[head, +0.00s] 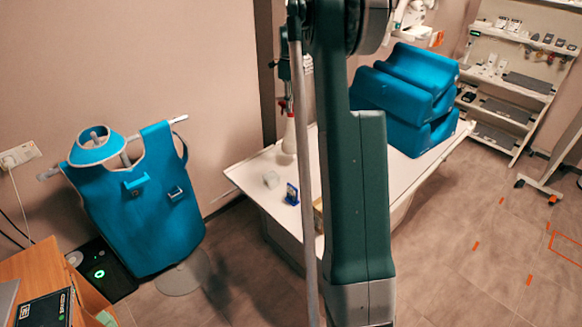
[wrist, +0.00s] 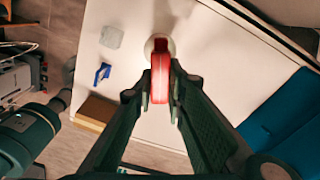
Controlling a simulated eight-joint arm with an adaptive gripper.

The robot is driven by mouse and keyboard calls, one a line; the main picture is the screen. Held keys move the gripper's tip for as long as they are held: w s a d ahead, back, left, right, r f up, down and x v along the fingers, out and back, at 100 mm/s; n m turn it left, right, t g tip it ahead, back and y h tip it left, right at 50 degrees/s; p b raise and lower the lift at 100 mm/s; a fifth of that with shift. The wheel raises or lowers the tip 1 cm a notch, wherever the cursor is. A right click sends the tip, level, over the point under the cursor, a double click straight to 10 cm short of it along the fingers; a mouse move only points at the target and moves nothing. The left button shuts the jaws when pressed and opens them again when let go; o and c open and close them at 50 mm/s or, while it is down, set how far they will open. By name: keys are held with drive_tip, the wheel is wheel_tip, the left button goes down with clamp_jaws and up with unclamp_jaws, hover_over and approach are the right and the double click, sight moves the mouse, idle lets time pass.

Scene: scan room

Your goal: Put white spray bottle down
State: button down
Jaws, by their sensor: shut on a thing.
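The white spray bottle (head: 289,138) has a red spray head and hangs upright below my gripper (head: 285,104) in the head view. In the wrist view my gripper (wrist: 161,88) is shut on the red spray head, with a finger on each side. Only a bit of the white body of the spray bottle (wrist: 153,45) shows there, beyond the red head. The bottle is over the white table (head: 262,209), near its back edge by the wall. I cannot tell whether its base touches the top.
A small clear block (head: 271,180), a blue item (head: 292,194) and a brown box (head: 318,214), partly behind my arm, are on the table. Blue cushions (head: 410,92) fill its far right end. Bare tabletop lies around the bottle. A blue apron (head: 145,205) hangs at left.

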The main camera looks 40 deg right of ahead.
sight(291, 125)
drive_tip(key=shift+d, duration=0.1)
idle(0.3)
drive_tip(key=shift+f, duration=3.1)
drive_tip(key=shift+f+p, duration=0.4)
drive_tip(key=shift+f, duration=1.6)
drive_tip(key=c, duration=2.3)
unclamp_jaws()
wheel_tip(291, 125, up, 12)
drive_tip(key=shift+r+b, duration=0.15)
drive_tip(key=shift+b, duration=0.2)
